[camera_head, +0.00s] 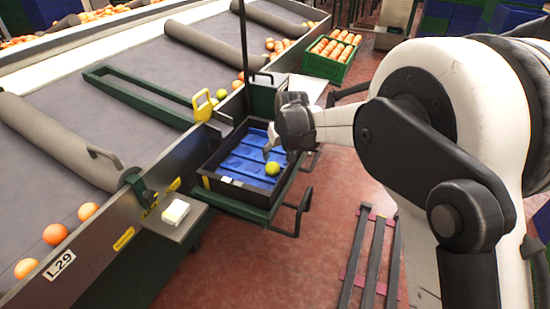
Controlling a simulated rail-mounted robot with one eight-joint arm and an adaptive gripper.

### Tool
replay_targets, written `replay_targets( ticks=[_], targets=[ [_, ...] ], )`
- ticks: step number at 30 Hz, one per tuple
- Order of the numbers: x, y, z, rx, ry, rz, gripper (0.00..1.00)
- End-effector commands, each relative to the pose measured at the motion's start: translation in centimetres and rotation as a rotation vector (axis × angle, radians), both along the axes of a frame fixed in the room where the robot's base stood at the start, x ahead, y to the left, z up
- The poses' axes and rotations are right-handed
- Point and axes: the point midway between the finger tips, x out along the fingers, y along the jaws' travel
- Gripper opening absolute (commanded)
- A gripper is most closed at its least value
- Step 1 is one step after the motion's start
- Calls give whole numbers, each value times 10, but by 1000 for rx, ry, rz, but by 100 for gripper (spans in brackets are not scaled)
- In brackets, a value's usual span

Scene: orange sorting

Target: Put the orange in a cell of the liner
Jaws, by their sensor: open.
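A yellow-green orange (272,168) shows at the right side of the blue liner (234,166). The liner has rows of cells and lies inside a dark crate (231,189). I cannot tell whether the orange sits fully in a cell.
The crate rests on a green stand (256,212) beside the grey sorting table (120,113). Several loose oranges (55,233) lie on the table. A green crate of oranges (331,58) stands behind. A dark upright pole (244,55) rises behind the liner. Red floor at right is partly clear.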

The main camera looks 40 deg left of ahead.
Motion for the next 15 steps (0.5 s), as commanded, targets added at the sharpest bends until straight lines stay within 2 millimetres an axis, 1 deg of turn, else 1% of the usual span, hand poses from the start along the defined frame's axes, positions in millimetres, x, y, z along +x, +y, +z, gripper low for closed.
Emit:
replay_targets(
  ticks=[1, 6, 15],
  targets=[
    [-2, -3, 8, 0, 0, 0, 52],
    [-4, -7, 20, 0, 0, 0, 52],
    [-5, -8, 23, 0, 0, 0, 52]
  ],
)
